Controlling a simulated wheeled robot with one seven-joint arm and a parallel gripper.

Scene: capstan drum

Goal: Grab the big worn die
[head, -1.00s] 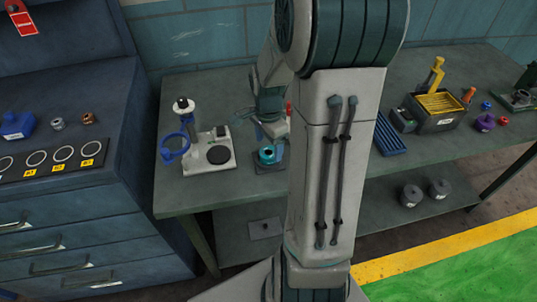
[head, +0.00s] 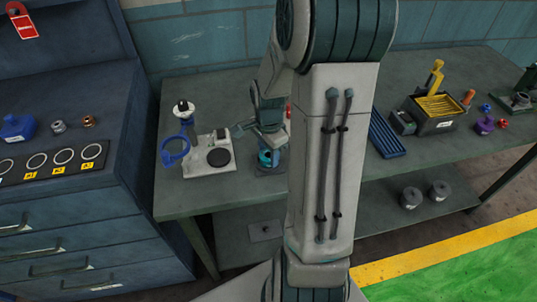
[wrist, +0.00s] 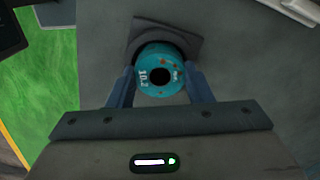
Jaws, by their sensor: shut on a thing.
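The big worn die is a teal ring with a dark centre hole, reddish worn spots and the marking "10.2"; it shows in the wrist view (wrist: 160,62). My gripper (wrist: 160,77) is shut on it, one blue-grey finger on each side. In the head view the die (head: 265,158) is partly hidden by my gripper (head: 268,147). A dark square base (wrist: 188,42) lies under the die on the bench. I cannot tell whether the die still touches it.
A blue ribbed tray (head: 386,138), a box with yellow parts (head: 435,124) and a purple piece (head: 485,126) stand to the right. A drawer cabinet (head: 70,235) is at far left.

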